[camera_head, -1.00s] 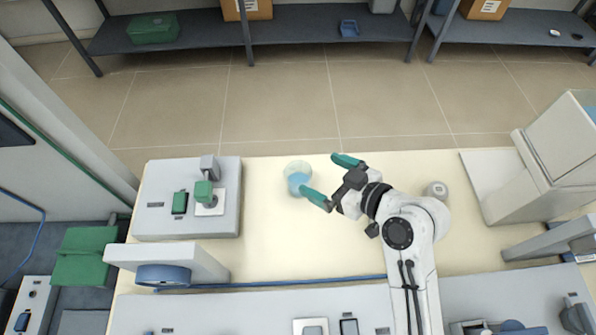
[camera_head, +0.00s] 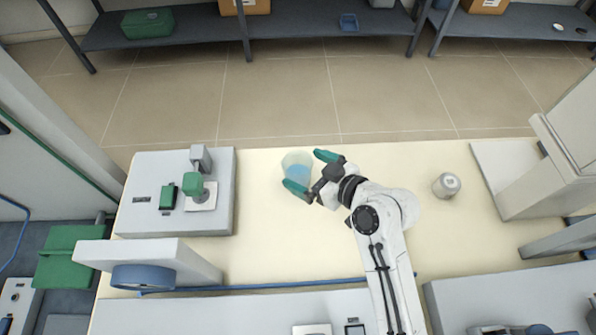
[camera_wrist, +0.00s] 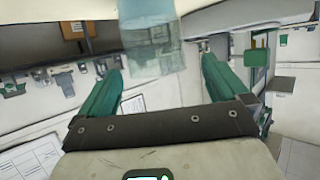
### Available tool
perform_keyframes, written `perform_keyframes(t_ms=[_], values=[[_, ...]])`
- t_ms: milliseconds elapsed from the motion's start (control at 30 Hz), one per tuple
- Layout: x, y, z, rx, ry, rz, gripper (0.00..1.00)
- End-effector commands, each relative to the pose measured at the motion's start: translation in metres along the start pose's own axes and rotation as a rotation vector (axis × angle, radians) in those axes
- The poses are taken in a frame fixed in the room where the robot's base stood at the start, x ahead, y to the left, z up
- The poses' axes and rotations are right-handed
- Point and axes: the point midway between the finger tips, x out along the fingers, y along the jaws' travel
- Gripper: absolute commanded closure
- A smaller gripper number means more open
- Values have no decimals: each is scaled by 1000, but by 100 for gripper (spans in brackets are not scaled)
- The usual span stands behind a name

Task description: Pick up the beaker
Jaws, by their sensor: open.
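The beaker (camera_head: 297,166) is a clear vessel with blue liquid, standing on the cream table. In the wrist view the beaker (camera_wrist: 152,40) shows at the top, ahead of and between the two fingers. My gripper (camera_head: 311,170) has teal fingertips and is open. In the head view its fingers point left at the beaker, one on the far side and one on the near side of its right edge. The near finger overlaps the beaker's lower part in the picture. I cannot tell whether a finger touches it. In the wrist view my gripper (camera_wrist: 162,85) has nothing between its fingers.
A grey device (camera_head: 225,200) with a green-capped part stands left of the beaker. A small grey jar (camera_head: 446,185) stands to the right. A blue cable (camera_head: 260,285) runs along the table's near side. The table around the beaker is clear.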

Motion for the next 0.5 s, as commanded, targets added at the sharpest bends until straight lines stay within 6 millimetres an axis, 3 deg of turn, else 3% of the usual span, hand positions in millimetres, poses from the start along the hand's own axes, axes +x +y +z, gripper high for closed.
perform_keyframes(t_ms=[233, 500], values=[[18, 2, 0, -1, -1, -1, 0], [53, 5, 2, -1, 0, -1, 0]])
